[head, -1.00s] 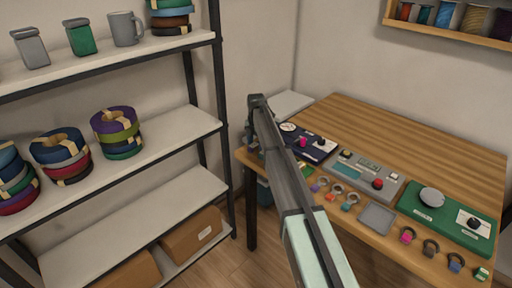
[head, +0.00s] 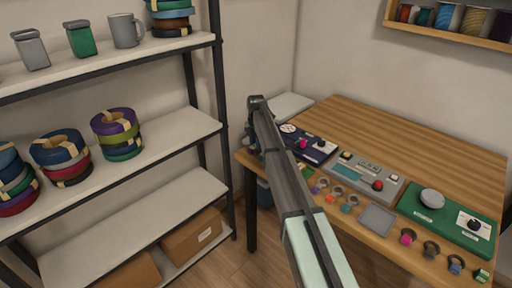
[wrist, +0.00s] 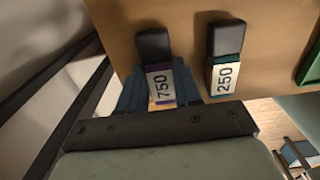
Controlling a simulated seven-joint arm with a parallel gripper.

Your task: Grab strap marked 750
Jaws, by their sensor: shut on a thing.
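The strap marked 750 (wrist: 161,86) shows in the wrist view by its white tag with a purple edge, below a black piece at the table edge. Blue material shows on both sides of this tag. In the head view my arm reaches the table's left end and hides the hold.
The wooden table (head: 400,130) carries a dark device (head: 318,150), a grey panel (head: 365,178), a green board (head: 440,212) and small rings with coloured tags along its front edge. A shelf (head: 150,145) with spools stands left. The table's back half is clear.

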